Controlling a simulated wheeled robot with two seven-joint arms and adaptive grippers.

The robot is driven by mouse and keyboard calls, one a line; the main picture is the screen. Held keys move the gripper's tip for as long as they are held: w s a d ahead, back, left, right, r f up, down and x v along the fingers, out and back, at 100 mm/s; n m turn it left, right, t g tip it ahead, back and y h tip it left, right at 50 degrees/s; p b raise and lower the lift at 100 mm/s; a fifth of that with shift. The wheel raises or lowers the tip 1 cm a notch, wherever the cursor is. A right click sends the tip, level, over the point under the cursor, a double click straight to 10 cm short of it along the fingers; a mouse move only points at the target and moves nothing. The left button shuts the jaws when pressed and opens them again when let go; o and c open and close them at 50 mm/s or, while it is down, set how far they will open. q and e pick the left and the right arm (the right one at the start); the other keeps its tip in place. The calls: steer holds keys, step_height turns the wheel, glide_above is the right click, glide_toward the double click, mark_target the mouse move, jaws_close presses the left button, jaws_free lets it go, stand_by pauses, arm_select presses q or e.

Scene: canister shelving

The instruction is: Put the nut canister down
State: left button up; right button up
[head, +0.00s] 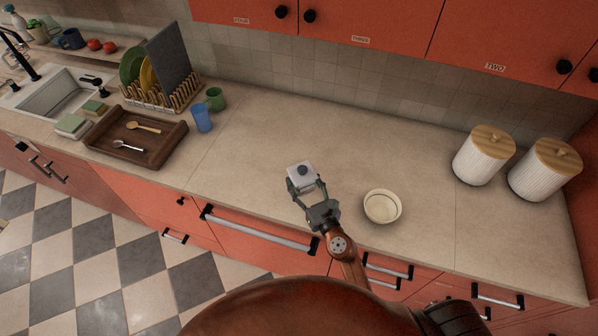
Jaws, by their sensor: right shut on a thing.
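My right gripper (302,191) is shut on a small white, square-topped nut canister (300,171) with a dark round knob on its top. The canister is over the beige countertop (270,130), near the middle of the view. I cannot tell whether its base touches the counter, as the view is from above. The fingers are on its near side. My left gripper is not in view.
A cream bowl (382,206) sits right of my right gripper. Two white ribbed canisters with wooden lids (490,142) stand at the right. A brown tray (112,148), blue cup (202,119) and dish rack (182,98) are left. The counter behind the canister is clear.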

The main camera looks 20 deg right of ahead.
steer(key=shift+w+a+r, duration=0.15)
steer(key=shift+w+r, duration=0.1)
steer(key=shift+w, duration=0.55)
steer(key=shift+w+y, duration=0.25)
steer(key=shift+y, duration=0.05)
steer(key=shift+s+f+b, duration=0.1)
steer(key=shift+f+b, duration=0.6)
step_height(320, 180, down, 5)
steer(key=b, duration=0.5)
steer(key=shift+a+r, duration=0.1)
arm_select(q)
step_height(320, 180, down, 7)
steer(key=b, duration=0.1)
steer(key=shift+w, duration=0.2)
arm_select(e)
steer(key=shift+f, duration=0.35)
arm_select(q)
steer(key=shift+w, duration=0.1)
arm_select(e)
steer(key=shift+r, duration=0.1)
arm_select(q)
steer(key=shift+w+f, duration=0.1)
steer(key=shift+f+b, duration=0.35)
steer(key=shift+b, duration=0.1)
arm_select(e)
steer(key=shift+f, duration=0.6)
